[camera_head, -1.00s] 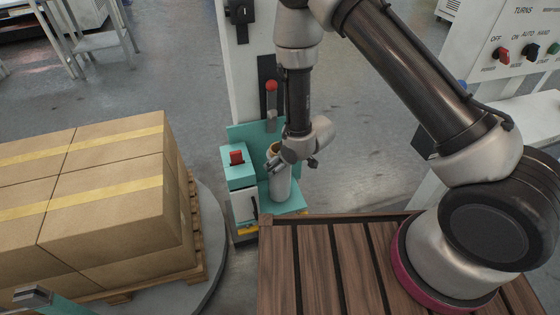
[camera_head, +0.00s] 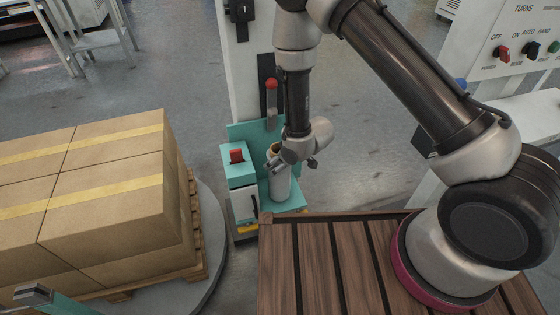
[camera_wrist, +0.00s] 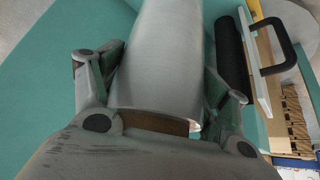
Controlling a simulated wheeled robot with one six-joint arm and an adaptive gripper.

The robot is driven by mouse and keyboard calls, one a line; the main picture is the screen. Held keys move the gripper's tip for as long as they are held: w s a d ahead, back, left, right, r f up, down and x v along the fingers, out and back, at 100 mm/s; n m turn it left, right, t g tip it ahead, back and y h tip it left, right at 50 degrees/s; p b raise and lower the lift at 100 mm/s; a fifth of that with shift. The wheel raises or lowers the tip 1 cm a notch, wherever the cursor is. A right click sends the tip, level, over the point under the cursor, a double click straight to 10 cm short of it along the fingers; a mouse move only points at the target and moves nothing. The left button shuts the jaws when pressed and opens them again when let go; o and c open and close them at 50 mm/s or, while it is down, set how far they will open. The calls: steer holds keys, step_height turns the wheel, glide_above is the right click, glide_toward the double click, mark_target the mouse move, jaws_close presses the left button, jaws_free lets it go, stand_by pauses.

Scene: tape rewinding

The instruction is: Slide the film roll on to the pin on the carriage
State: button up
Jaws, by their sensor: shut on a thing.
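The film roll (camera_head: 280,187) is a pale grey-white cylinder standing upright at the teal carriage (camera_head: 292,203), with a brown core showing at its top. In the wrist view the film roll (camera_wrist: 168,60) runs between my fingers over the teal surface (camera_wrist: 75,75). My gripper (camera_head: 277,161) is shut on the upper part of the roll; its fingers (camera_wrist: 160,85) flank it in the wrist view. The pin is hidden, and I cannot tell from these views whether the roll is around it or touches the carriage plate.
A teal box with a red switch (camera_head: 237,157) stands left of the roll. The white mast (camera_head: 248,90) rises behind, with a red-topped lever (camera_head: 271,92). Stacked cartons (camera_head: 110,200) on a pallet stand at left. A black roller (camera_wrist: 232,55) shows beside the roll.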

steer(key=shift+f, duration=0.15)
steer(key=o, duration=2.1)
steer(key=shift+f, duration=0.1)
step_height(320, 180, up, 8)
steer(key=v, duration=1.2)
